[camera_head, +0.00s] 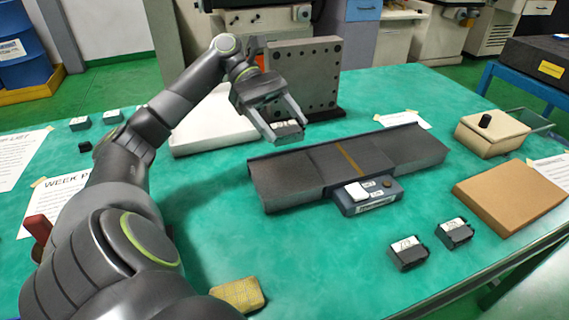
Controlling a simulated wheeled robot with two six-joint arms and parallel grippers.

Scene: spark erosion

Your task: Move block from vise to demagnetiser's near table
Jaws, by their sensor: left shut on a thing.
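My left gripper (286,129) is shut on a small dark block (289,130) with a pale top. It holds the block above and behind the left part of the demagnetiser (325,164), apart from its surface. The demagnetiser is a long dark grey slab with a brown stripe across its middle and a control box (368,196) on its near side. No block shows on its surface. I cannot clearly make out the vise. My right gripper is not in view.
A grey upright plate with holes (306,75) stands behind the gripper. Two dark labelled blocks (407,253) (454,233) lie at the front right, by a brown board (512,196). A beige box (492,134) stands at the right. A yellow pad (238,294) lies in front.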

